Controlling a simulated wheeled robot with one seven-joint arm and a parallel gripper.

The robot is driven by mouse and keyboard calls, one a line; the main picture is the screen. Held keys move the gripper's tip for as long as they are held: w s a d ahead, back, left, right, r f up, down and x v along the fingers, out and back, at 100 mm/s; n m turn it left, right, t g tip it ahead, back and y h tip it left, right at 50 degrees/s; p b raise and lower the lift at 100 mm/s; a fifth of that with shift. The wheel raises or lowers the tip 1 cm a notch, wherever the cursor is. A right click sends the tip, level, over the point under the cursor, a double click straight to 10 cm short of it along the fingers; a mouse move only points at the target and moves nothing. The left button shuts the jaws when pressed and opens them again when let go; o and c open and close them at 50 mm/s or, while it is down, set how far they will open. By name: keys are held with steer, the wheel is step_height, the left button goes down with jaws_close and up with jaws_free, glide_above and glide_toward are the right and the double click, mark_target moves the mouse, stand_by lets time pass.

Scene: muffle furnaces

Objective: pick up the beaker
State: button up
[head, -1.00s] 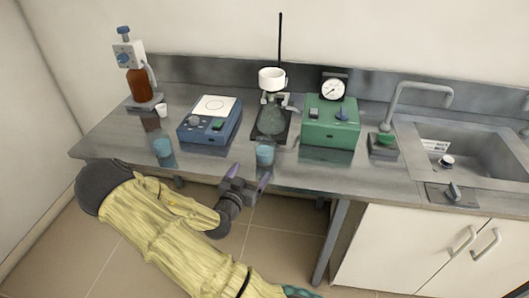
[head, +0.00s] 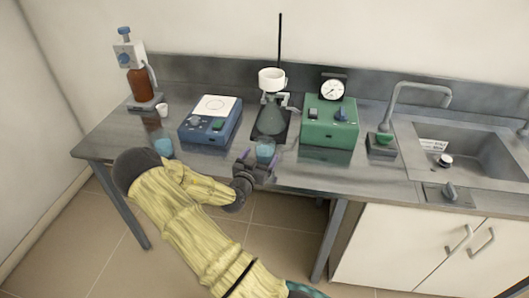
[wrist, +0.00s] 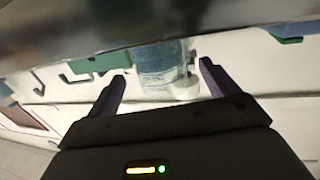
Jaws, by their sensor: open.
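A clear beaker with blue liquid (head: 265,148) stands upright near the front edge of the bench, in front of the flask stand. In the wrist view the beaker (wrist: 160,62) appears ahead of and between the two fingers. My gripper (head: 259,161) is at the front edge of the bench, close to this beaker, with its fingers pointing at it. In the wrist view the gripper (wrist: 163,77) is open, with a finger on each side. I cannot tell whether a finger touches the glass. A second beaker with blue liquid (head: 163,146) stands further left.
A brown bottle (head: 139,84) and small white cup (head: 162,110) are at left. A sink (head: 470,155) is at right.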

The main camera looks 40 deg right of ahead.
mark_target(261, 154)
steer(key=x, duration=0.3)
stand_by(0.5)
steer(key=c, duration=1.2)
steer(key=shift+r, duration=0.1)
steer(key=shift+r, duration=0.1)
step_height(261, 154, up, 10)
